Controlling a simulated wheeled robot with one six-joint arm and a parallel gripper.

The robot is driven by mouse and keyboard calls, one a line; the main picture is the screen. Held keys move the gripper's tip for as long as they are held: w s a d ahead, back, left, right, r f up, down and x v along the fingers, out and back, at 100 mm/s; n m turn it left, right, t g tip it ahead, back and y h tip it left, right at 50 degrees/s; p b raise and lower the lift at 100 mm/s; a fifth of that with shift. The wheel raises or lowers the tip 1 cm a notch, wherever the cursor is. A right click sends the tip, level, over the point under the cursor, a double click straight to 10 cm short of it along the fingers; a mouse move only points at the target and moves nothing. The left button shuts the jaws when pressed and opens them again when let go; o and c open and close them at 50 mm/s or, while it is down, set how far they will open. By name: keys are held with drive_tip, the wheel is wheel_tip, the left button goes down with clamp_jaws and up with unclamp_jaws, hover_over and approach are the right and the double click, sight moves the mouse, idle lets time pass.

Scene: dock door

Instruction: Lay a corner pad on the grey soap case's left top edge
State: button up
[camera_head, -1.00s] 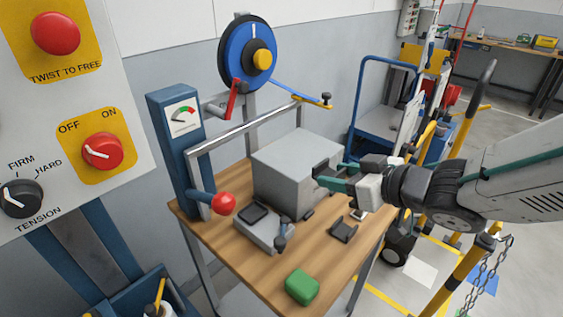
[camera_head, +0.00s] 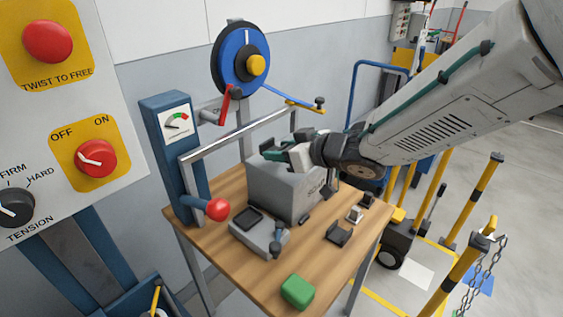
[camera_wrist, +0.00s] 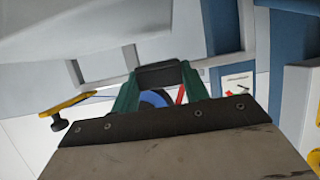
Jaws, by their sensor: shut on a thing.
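The grey soap case (camera_head: 272,190) stands on the wooden table, under and beside a metal bar frame. My gripper (camera_head: 275,152) is above the case's top, toward its far left part. Its green fingers are shut on a dark corner pad, which shows between the fingertips in the wrist view (camera_wrist: 158,75). The gripper hides part of the case's top, and I cannot tell whether the pad touches the edge. Another dark pad (camera_head: 338,235) lies on the table right of the case.
A grey strapping tool (camera_head: 258,232) sits in front of the case, and a green block (camera_head: 297,292) near the table's front edge. A red-knobbed lever (camera_head: 217,209) and the metal bar (camera_head: 235,140) stand close on the left. A blue reel (camera_head: 240,62) stands behind.

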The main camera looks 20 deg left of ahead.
sight(282, 171)
drive_tip(key=shift+w+a+f, duration=0.15)
drive_tip(key=shift+f, duration=1.65)
drive_tip(key=shift+f, duration=0.15)
drive_tip(key=o, duration=1)
drive_tip(key=shift+r, duration=0.25)
drive_tip(key=v, duration=1.2)
drive_tip(key=shift+f, duration=0.15)
